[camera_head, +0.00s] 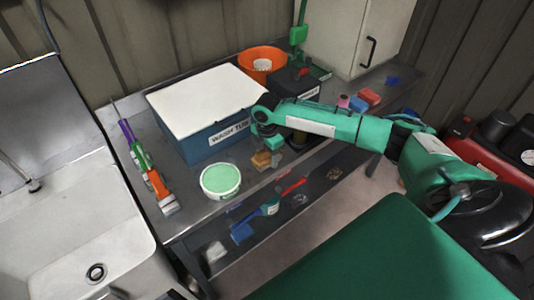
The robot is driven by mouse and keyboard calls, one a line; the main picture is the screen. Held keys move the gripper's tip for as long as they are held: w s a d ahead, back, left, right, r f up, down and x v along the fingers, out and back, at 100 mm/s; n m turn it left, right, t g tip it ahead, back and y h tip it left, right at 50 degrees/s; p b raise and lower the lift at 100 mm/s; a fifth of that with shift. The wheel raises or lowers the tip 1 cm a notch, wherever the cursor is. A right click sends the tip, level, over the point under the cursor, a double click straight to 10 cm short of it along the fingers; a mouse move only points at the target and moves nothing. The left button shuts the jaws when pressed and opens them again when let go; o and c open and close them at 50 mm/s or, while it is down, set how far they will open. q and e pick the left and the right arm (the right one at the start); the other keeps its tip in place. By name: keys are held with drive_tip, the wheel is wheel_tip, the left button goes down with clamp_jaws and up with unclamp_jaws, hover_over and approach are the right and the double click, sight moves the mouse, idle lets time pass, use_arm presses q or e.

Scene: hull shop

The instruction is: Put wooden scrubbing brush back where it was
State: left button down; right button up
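My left gripper is not in view.
The white-lidded blue wash tub (205,143) and a pail with green contents (221,181) crowd the bench. Long-handled tools (143,160) lie left. An orange bucket (262,57) and dark box (294,87) stand behind. A sink (60,235) is left.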

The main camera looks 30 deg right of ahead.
wheel_tip(320, 180, up, 11)
drive_tip(key=b, duration=0.3)
drive_tip(key=shift+f, duration=0.15)
drive_tip(key=shift+r, duration=0.75)
drive_tip(key=shift+f, duration=0.1)
